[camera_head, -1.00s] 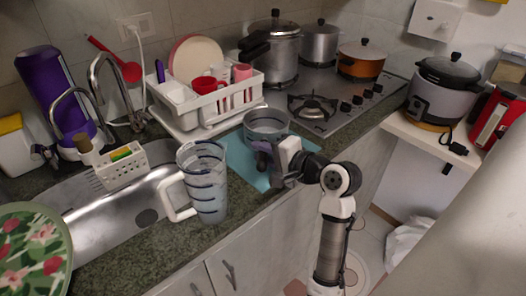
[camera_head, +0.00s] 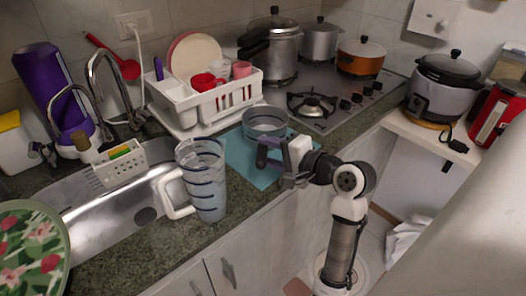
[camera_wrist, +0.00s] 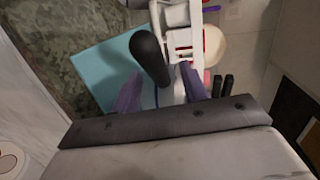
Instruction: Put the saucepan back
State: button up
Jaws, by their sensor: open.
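The saucepan (camera_head: 265,121), a round grey pan with a dark blue rim, sits on the teal mat (camera_head: 238,160) on the counter, in front of the stove. My gripper (camera_head: 266,156) is just in front of the saucepan, low over the mat, with its purple fingers apart. In the wrist view, a black handle (camera_wrist: 150,55) lies ahead of the open fingers, its narrow end pointing between them. I see no finger closed on it. The pan's body is hard to make out in the wrist view, and my gripper hides the handle in the head view.
A clear striped jug (camera_head: 203,180) stands left of my gripper, by the sink (camera_head: 110,218). A white dish rack (camera_head: 205,100) stands behind the saucepan. The stove (camera_head: 340,98) holds pots and a pan, with an empty front burner (camera_head: 312,104). A rice cooker (camera_head: 440,95) stands right.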

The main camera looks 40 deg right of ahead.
jog(key=b+v, duration=0.1)
jog(key=v, duration=0.8)
jog(key=shift+s+r, duration=0.1)
